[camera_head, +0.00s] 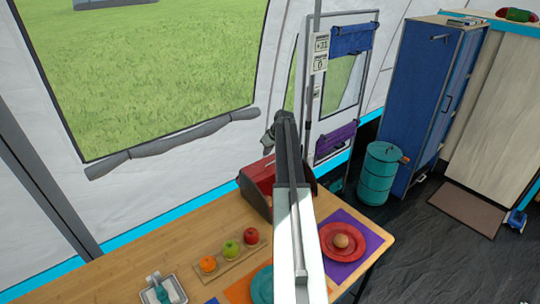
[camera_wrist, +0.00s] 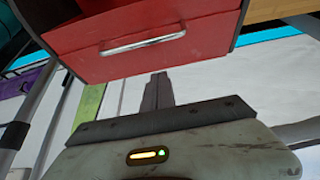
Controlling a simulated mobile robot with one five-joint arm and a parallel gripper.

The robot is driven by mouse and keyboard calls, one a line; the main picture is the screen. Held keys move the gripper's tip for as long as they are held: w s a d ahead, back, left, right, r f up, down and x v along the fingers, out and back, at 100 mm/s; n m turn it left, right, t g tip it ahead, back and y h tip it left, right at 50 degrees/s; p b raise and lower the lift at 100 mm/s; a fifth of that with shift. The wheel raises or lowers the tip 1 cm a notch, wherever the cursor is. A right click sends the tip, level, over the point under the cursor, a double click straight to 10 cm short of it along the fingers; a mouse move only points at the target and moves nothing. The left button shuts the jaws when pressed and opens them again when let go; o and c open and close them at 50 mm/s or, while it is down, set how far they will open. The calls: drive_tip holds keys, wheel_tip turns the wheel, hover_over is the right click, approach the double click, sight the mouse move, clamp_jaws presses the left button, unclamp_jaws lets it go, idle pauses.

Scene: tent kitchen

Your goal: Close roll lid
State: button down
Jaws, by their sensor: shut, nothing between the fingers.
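A red bread box with dark sides (camera_head: 257,183) stands at the back of the wooden table, partly hidden behind my arm. In the wrist view its red front or lid (camera_wrist: 185,40) fills the top, with a metal bar handle (camera_wrist: 143,41) on it. I cannot tell how far the roll lid is open. My gripper (camera_head: 268,141) is above the box in the head view. In the wrist view its dark fingers (camera_wrist: 157,88) are shut and empty, below the handle in the picture and apart from it.
The table (camera_head: 150,252) holds a tray with fruit (camera_head: 230,250), a red plate (camera_head: 343,242) on a purple mat, a teal plate (camera_head: 262,284) and a small white container (camera_head: 162,290). A teal barrel (camera_head: 378,174) and blue cabinet (camera_head: 428,100) stand right. The tent wall is behind.

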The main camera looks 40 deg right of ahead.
drive_tip(key=shift+s+a+f, duration=0.1)
drive_tip(key=shift+s+f, duration=0.2)
drive_tip(key=shift+s, duration=0.6)
drive_tip(key=shift+s+a+f, duration=0.1)
drive_tip(key=shift+s+f, duration=0.2)
drive_tip(key=shift+s, duration=0.6)
